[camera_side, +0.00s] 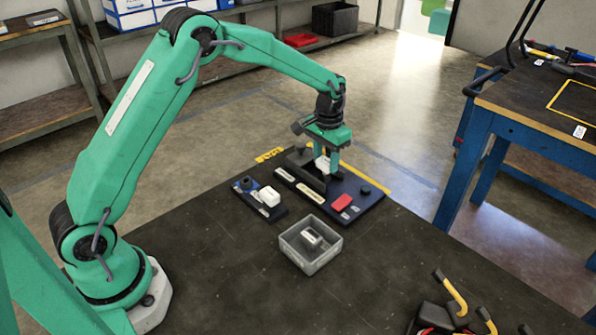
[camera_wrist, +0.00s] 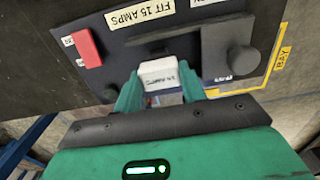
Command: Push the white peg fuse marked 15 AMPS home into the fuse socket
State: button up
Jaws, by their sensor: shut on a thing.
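The white peg fuse (camera_wrist: 158,73) is between the two green fingers of my gripper (camera_wrist: 161,88) in the wrist view, with small dark "15 AMPS" lettering on its face. In the side view the white fuse (camera_side: 322,164) shows at my gripper (camera_side: 331,167), over the dark panel (camera_side: 366,208). My gripper is shut on the fuse. The panel has a cream label reading "FIT 15 AMPS" (camera_wrist: 138,14) close to the fuse. The socket is hidden by the fuse and fingers, so I cannot tell whether the fuse is in it.
A red block (camera_side: 341,202) is on the panel, and a dark upright part (camera_side: 309,173) stands beside the fuse. A grey bin (camera_side: 311,261) holding a pale object and a small dark tray (camera_side: 245,187) with a white block are nearby. The near table is mostly clear.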

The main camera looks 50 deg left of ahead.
aim_at(326, 161)
jog(key=shift+f, duration=0.75)
jog(key=o, duration=1.4)
jog(key=shift+r, duration=0.15)
notch_tip(326, 161, up, 7)
jog(key=shift+f, duration=0.1)
jog(key=shift+r, duration=0.35)
